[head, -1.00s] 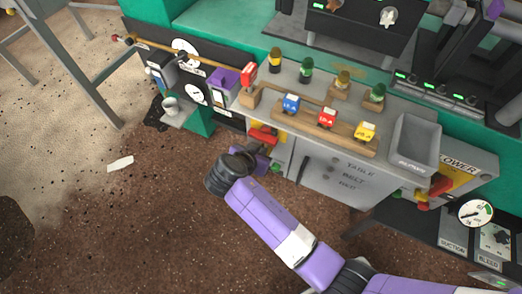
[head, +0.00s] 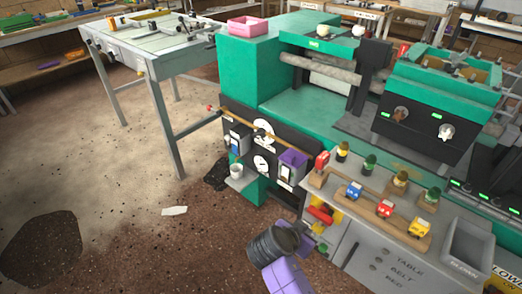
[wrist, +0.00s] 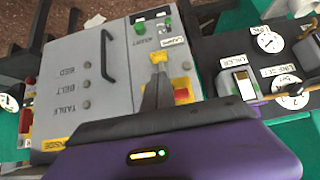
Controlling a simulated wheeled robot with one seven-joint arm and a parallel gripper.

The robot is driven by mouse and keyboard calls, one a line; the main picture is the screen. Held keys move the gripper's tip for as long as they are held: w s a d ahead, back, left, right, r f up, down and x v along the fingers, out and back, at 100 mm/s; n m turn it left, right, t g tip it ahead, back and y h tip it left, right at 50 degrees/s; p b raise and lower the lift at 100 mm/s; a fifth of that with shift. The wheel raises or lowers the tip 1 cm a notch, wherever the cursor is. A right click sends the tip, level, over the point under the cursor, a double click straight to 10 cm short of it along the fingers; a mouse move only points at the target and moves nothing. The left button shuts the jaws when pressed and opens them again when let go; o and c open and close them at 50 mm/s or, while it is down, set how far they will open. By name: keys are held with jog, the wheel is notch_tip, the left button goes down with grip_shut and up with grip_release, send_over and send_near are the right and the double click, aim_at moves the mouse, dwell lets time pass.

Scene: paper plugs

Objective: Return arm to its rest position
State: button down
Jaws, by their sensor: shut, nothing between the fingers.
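My gripper (wrist: 158,92) shows in the wrist view as dark fingers held together above its purple body, with nothing between them. Behind the fingertips are a yellow part and a red-and-yellow switch (wrist: 182,90) on the grey control panel (wrist: 112,85); I cannot tell how far apart they are. In the head view my purple arm (head: 287,276) rises from the bottom edge to a dark ribbed joint. The end of the arm is mostly hidden behind that joint, near the left front of the grey cabinet (head: 350,245).
Red, blue and yellow blocks stand on a wooden rack (head: 375,215) on the cabinet top. A green machine (head: 250,75) with gauges stands behind. A grey table (head: 150,45) is at the back left. A white paper scrap (head: 174,211) lies on open floor at left.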

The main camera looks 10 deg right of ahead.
jog(key=w+a+r+n+t+y, duration=0.3)
jog(key=w+a+r+n+t, duration=0.1)
jog(key=w+a+n+t, duration=0.15)
jog(key=s+a+r+n+t+y, duration=0.2)
jog(key=s+r+n+y, duration=0.1)
jog(key=s+n, duration=0.1)
jog(key=s+d+r+p, duration=0.1)
jog(key=s+r, duration=0.4)
jog(key=s, duration=0.7)
jog(key=s+d+r+n+t+p, duration=0.1)
jog(key=s+r, duration=0.5)
jog(key=s, duration=0.7)
jog(key=s+d+r+t+y+p, duration=0.1)
jog(key=s+r, duration=0.4)
jog(key=s, duration=0.8)
jog(key=shift+d+r+p, duration=0.35)
jog(key=shift+d+p, duration=0.4)
jog(key=shift+p, duration=0.5)
